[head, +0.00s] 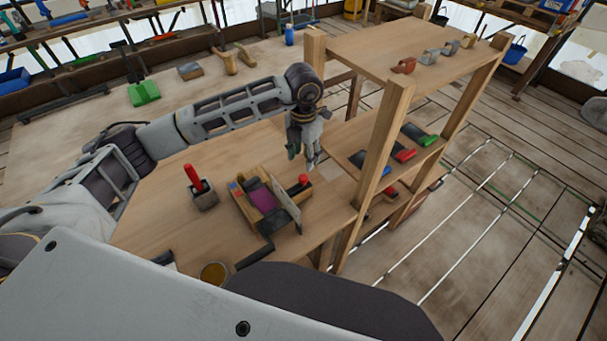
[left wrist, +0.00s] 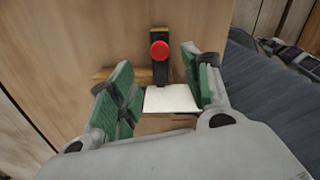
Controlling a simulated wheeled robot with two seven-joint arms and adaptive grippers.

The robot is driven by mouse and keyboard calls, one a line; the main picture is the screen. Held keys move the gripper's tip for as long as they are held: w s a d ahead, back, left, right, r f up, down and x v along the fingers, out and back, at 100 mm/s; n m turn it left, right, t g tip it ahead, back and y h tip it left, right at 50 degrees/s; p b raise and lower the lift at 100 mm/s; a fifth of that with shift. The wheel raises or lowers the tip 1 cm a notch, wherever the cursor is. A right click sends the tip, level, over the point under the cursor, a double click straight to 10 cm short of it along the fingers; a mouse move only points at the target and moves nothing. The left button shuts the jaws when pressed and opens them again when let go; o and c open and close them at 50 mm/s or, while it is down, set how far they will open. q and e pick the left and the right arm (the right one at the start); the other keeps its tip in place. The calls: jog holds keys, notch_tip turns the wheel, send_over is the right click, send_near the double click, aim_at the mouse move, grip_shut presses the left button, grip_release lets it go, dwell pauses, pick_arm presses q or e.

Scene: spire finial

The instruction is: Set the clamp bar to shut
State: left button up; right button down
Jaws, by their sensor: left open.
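A wooden fixture (head: 244,208) with a purple block (head: 262,197) and an upright pale plate (head: 287,207) stands on the workbench. A red knob (head: 304,180) shows at its far right side. In the left wrist view a red knob (left wrist: 160,50) sits on a black bar (left wrist: 161,73), which looks like the clamp bar, with a white plate (left wrist: 171,99) just below it. My left gripper (head: 303,158) is open and empty above the knob, fingers pointing down. In the left wrist view its green-padded fingers (left wrist: 157,60) lie either side of the bar, apart from it. My right gripper is not seen.
A grey block with a red handle (head: 193,178) stands left of the fixture. A wooden shelf rack (head: 385,140) with several coloured items rises close on the right. A round tin (head: 213,272) is near the front. Bench space behind the fixture is clear.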

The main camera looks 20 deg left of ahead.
aim_at(304, 177)
pick_arm(q)
notch_tip(304, 177, down, 10)
jog(key=shift+r+p, duration=0.15)
jog(key=shift+p, duration=0.65)
grip_shut()
